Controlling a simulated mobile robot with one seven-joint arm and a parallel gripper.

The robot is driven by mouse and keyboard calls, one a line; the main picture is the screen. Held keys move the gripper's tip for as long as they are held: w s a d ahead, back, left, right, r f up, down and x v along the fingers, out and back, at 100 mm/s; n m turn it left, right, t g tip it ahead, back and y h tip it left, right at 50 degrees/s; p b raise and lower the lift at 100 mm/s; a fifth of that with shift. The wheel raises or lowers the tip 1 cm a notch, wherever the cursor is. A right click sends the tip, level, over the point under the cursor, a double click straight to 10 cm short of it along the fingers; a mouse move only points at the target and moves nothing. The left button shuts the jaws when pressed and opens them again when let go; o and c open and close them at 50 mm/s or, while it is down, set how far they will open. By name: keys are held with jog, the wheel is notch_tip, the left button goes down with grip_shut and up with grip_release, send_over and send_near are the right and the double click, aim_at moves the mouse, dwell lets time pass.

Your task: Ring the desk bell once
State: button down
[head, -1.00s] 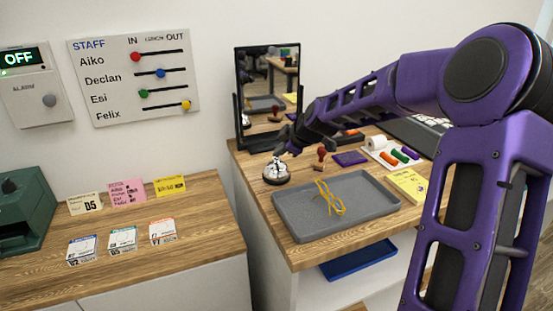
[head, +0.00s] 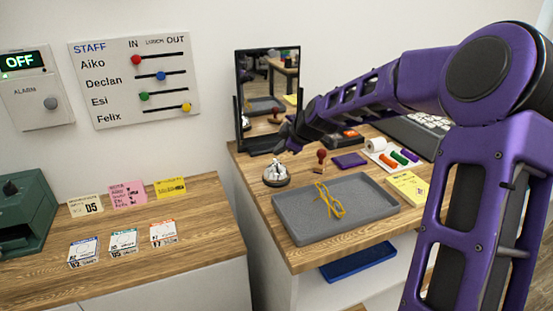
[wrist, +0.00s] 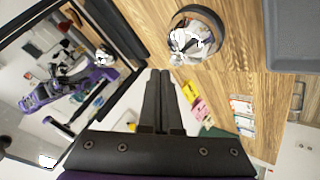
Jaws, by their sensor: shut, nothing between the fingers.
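The desk bell (head: 276,174), silvery with a dark base, stands on the right wooden desk between the mirror and the grey tray. In the wrist view the bell (wrist: 190,42) lies beyond my fingertips and a little to the right. My gripper (head: 287,147) is above and slightly right of the bell in the head view, apart from it. In the wrist view my gripper (wrist: 160,75) shows two dark fingers together, with nothing between them. The bell's top is in plain view.
A framed mirror (head: 240,95) stands just behind the bell, close to my gripper. A grey tray (head: 290,228) with yellow glasses (head: 328,200) lies in front. A red-handled stamp (head: 322,157) and a purple pad (head: 349,160) are to the right. A gap separates the two desks.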

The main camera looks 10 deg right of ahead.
notch_tip(320, 180, up, 5)
jog(key=p, duration=0.3)
dwell(0.4)
dwell(0.5)
